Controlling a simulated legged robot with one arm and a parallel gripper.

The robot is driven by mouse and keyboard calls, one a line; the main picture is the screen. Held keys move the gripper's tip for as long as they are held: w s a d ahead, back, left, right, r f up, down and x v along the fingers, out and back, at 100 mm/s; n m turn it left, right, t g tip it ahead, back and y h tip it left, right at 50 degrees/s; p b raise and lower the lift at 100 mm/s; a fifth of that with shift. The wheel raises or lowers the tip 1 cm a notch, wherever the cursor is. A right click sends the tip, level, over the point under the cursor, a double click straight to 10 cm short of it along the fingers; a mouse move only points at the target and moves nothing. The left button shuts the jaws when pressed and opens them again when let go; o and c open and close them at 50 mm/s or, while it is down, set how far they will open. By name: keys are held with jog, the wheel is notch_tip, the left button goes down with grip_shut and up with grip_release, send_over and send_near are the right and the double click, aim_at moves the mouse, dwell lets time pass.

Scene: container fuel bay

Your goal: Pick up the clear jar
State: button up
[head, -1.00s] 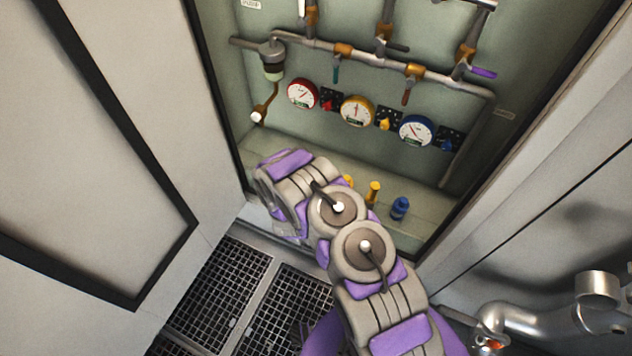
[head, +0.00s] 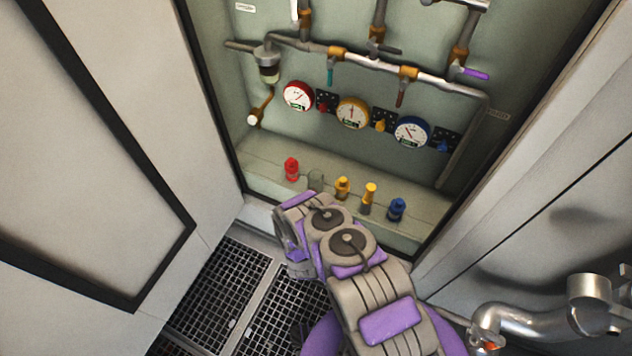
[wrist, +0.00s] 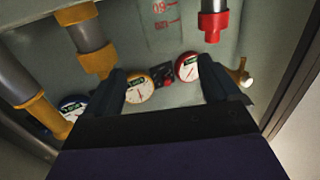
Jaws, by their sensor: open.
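The clear jar (head: 316,181) stands on the bay's ledge between a red-capped container (head: 291,169) and a yellow one (head: 342,188); my arm hides its lower part in the head view. In the wrist view the clear jar (wrist: 163,28) shows as a faint see-through wall with red graduation marks, cut off at the top edge. My gripper (wrist: 163,82) is open and empty, its two dark fingers spread. The jar appears above the gap between the fingertips, apart from them as far as I can tell. In the head view my arm hides the fingers.
A yellow-topped container (head: 368,197) and a blue one (head: 396,209) stand further right on the ledge (head: 265,187). Red, yellow and blue gauges (head: 352,113) and pipes (head: 400,74) are on the back wall. A cabinet door (head: 95,150) flanks the left side.

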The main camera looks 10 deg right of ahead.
aim_at(315, 182)
jog(key=x, duration=0.4)
jog(key=a+x, duration=0.1)
jog(key=x, duration=0.1)
jog(key=shift+w, duration=0.3)
jog(key=shift+b+x, duration=0.5)
jog(key=shift+x, duration=2.25)
jog(key=shift+r, duration=0.15)
jog(key=shift+c, duration=0.7)
jog(key=shift+d, duration=0.1)
jog(key=c, duration=0.9)
